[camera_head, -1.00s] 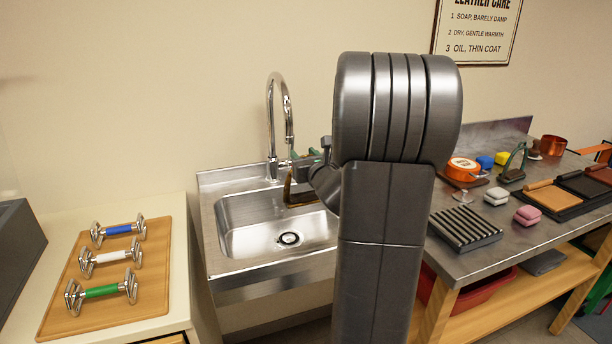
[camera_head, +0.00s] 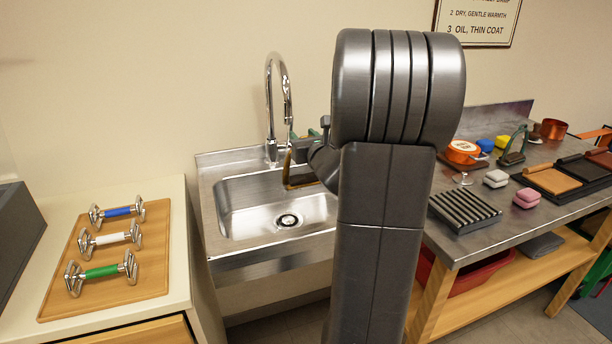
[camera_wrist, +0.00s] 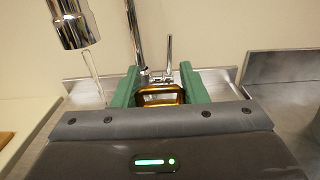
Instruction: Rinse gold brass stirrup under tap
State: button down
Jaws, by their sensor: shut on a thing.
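My gripper (camera_wrist: 159,88) has two green fingers and is shut on the gold brass stirrup (camera_wrist: 161,99). In the wrist view the stirrup shows between the fingers, its lower part hidden by the gripper body. In the head view the stirrup (camera_head: 287,172) hangs over the back of the sink basin, close to the tap (camera_head: 270,107). My arm hides part of the gripper there. In the wrist view the tap spout (camera_wrist: 72,25) is at upper left, and a thin clear stream (camera_wrist: 93,76) falls from it, left of the fingers and apart from the stirrup.
The steel sink (camera_head: 250,212) has open room around its drain (camera_head: 288,220). At left, a wooden board (camera_head: 150,270) holds blue, white and green handled metal pieces. At right, a steel bench (camera_head: 470,245) carries a ribbed black rack (camera_head: 464,210), sponges and tins.

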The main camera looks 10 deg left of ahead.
jog(key=shift+w, duration=0.55)
jog(key=shift+d, duration=0.1)
jog(key=d+p, duration=0.1)
jog(key=d, duration=0.7)
jog(key=shift+s, duration=0.4)
jog(key=shift+r, duration=0.1)
dwell(1.3)
jog(key=d+r+p, duration=0.4)
jog(key=d, duration=0.1)
jog(key=shift+s, duration=0.25)
jog(key=shift+f, duration=0.1)
dwell(0.5)
